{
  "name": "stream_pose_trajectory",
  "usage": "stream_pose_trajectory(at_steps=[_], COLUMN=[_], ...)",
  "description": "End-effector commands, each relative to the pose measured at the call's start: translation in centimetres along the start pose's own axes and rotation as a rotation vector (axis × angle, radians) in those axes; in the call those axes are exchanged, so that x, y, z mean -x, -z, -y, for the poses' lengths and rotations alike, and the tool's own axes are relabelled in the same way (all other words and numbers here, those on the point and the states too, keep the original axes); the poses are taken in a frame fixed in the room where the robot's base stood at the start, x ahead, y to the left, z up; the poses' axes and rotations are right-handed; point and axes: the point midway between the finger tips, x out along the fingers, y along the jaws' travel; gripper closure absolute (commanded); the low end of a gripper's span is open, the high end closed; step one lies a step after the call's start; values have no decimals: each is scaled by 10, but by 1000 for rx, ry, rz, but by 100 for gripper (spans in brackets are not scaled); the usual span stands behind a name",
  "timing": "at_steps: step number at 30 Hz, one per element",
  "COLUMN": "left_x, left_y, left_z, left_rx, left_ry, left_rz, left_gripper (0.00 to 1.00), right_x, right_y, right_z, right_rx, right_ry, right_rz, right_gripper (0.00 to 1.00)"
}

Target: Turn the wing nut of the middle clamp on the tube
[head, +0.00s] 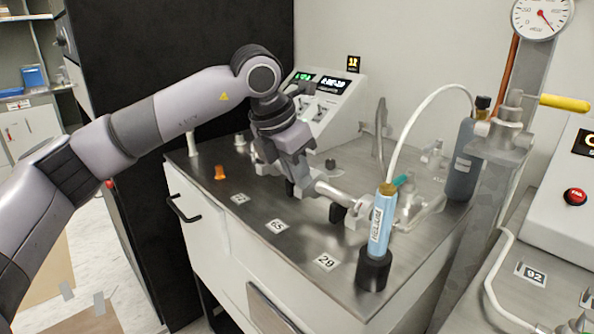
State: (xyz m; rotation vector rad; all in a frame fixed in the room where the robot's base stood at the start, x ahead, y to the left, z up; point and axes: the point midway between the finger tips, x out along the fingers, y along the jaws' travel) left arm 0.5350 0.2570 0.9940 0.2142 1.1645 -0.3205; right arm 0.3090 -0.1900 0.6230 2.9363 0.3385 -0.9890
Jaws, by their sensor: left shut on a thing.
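A metal tube (336,191) runs low over the steel bench top, from my left gripper towards the blue cylinder. My left gripper (312,199) reaches down over the tube's left part, its dark fingers low by the bench. It is shut on a small part there, which looks to be the wing nut of a clamp. The fingers and wrist hide this wing nut and most of its clamp, so I cannot tell its angle. More metal fittings (410,205) show behind the blue cylinder. My right gripper is not in view.
A blue labelled cylinder (381,222) stands in a black holder (373,270) at the bench's front right. A white hose (416,115) arches from it towards a dark bottle (463,163). An orange piece (220,172) sits left. The bench front between number plates is clear.

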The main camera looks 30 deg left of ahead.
Motion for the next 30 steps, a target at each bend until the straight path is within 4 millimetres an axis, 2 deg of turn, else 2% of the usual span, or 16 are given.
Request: stream_pose_trajectory(at_steps=[29,30], left_x=[1,1], left_y=[0,0], left_z=[1,1], left_rx=[-2,-2], left_ry=[2,2], left_rz=[0,0], left_gripper=[100,75], right_x=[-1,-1], right_y=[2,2], right_z=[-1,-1], right_rx=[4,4], right_ry=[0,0], right_rz=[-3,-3], right_gripper=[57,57])
